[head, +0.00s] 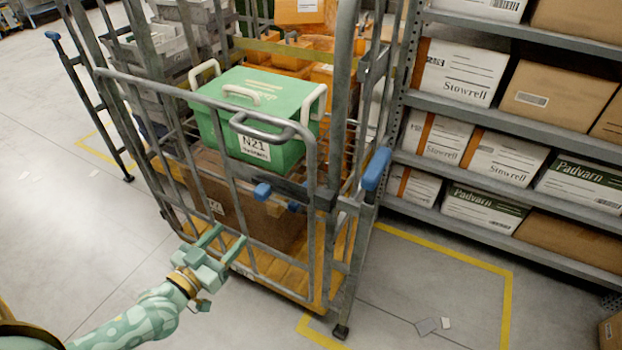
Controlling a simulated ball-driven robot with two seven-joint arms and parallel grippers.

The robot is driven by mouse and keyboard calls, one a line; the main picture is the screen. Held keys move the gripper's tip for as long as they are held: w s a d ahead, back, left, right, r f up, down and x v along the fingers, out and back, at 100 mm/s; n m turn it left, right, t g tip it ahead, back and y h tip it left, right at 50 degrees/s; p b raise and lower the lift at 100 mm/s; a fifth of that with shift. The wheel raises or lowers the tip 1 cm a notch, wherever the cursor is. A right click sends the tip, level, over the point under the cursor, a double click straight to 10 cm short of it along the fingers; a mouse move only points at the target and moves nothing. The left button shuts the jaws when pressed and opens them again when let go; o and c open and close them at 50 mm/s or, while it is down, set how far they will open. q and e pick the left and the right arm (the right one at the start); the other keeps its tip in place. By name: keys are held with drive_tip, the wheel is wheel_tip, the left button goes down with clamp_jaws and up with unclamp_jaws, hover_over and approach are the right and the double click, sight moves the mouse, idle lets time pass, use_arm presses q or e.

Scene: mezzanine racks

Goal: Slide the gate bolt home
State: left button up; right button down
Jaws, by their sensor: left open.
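The gate (226,165) is a grey tubular frame across the near side of a roll cage, with a loop handle (262,131) on its top rail. A dark bolt (290,187) lies across the gate's right part, with a blue knob (262,190) at its left. A dark bracket (325,199) sits to its right by the cage post. I cannot tell how far the bolt reaches into the bracket. My left gripper (231,236) is open and empty, in front of the gate's lower bars, below and left of the bolt. My right gripper is out of view.
Inside the cage are a green tote (258,100), a brown carton (225,203) and orange crates (290,55). A blue-topped cage part (376,169) stands right of the bolt. Shelving (520,128) with boxes fills the right. Floor in front is mostly clear.

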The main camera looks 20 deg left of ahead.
sight(267, 188)
use_arm(q)
drive_tip(key=shift+t, duration=0.3)
drive_tip(key=w+b, duration=0.1)
drive_tip(key=w, duration=0.4)
drive_tip(key=w+b, duration=0.1)
drive_tip(key=w, duration=0.5)
drive_tip(key=w+d+r+b, duration=0.1)
drive_tip(key=w, duration=0.4)
drive_tip(key=shift+w, duration=0.3)
clamp_jaws()
drive_tip(key=shift+d+r, duration=0.15)
drive_tip(key=shift+d, duration=0.2)
drive_tip(key=d+p, duration=0.1)
drive_tip(key=d, duration=0.1)
drive_tip(key=d+p, duration=0.1)
drive_tip(key=shift+s+d, duration=0.2)
drive_tip(key=shift+d, duration=0.2)
